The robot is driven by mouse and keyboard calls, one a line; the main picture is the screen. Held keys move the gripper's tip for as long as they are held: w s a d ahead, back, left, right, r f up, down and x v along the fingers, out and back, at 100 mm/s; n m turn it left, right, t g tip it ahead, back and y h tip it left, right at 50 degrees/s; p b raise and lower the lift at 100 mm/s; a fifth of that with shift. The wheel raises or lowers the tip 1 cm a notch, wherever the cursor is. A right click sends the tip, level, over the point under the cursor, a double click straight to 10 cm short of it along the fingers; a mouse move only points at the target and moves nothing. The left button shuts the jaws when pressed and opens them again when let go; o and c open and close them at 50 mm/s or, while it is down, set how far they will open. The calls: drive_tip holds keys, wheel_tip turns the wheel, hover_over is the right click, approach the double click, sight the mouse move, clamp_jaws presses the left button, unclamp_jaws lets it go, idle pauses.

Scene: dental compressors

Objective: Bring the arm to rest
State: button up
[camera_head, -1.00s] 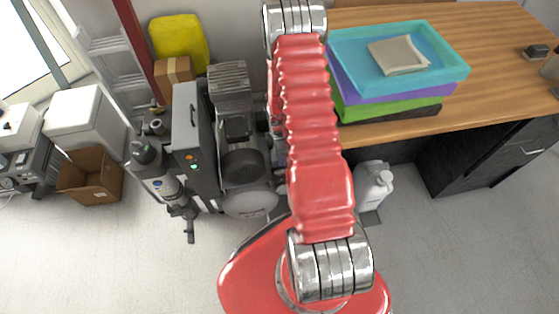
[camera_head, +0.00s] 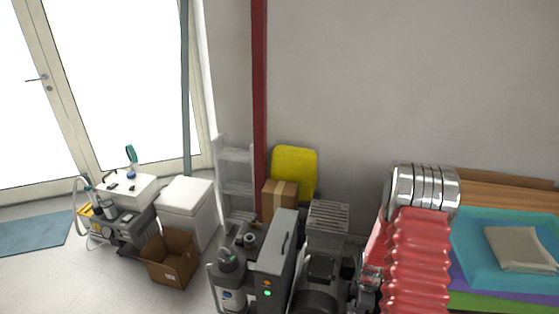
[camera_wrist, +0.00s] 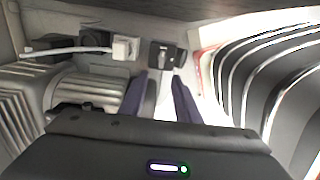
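My arm shows in the head view as a red ribbed link with a silver joint at its top, at the lower right beside the table. My gripper is out of sight in the head view. In the wrist view my gripper (camera_wrist: 164,90) shows two dark purple fingers set apart with a gap between them and nothing held. Beyond the fingers are a dark wall socket (camera_wrist: 166,56) and a white plug (camera_wrist: 125,47) with a cable. The fingers look clear of both, though the exact distance is hard to tell.
The compressor unit (camera_head: 274,262) stands left of my arm. A teal tray (camera_head: 470,250) with a folded cloth (camera_head: 520,248) lies on the table at right. A cardboard box (camera_head: 170,262), white bin (camera_head: 187,207) and yellow object (camera_head: 295,170) stand farther left. Ribbed grey casing (camera_wrist: 85,100) is near my gripper.

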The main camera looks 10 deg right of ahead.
drive_tip(key=s+a+m+g, duration=0.1)
drive_tip(key=s+a+m, duration=0.1)
drive_tip(key=s+m, duration=0.25)
drive_tip(key=s+a+r+m+t, duration=0.2)
drive_tip(key=a+r, duration=0.5)
drive_tip(key=r, duration=0.8)
drive_tip(key=s+a+r+m+t, duration=0.2)
drive_tip(key=s+a+r, duration=0.3)
drive_tip(key=r, duration=1.1)
drive_tip(key=s+a+r+m+t, duration=0.2)
drive_tip(key=a+r, duration=0.6)
drive_tip(key=r, duration=0.7)
drive_tip(key=shift+s+a+r+m+t, duration=0.3)
drive_tip(key=shift+s+m, duration=0.55)
drive_tip(key=shift+m, duration=0.4)
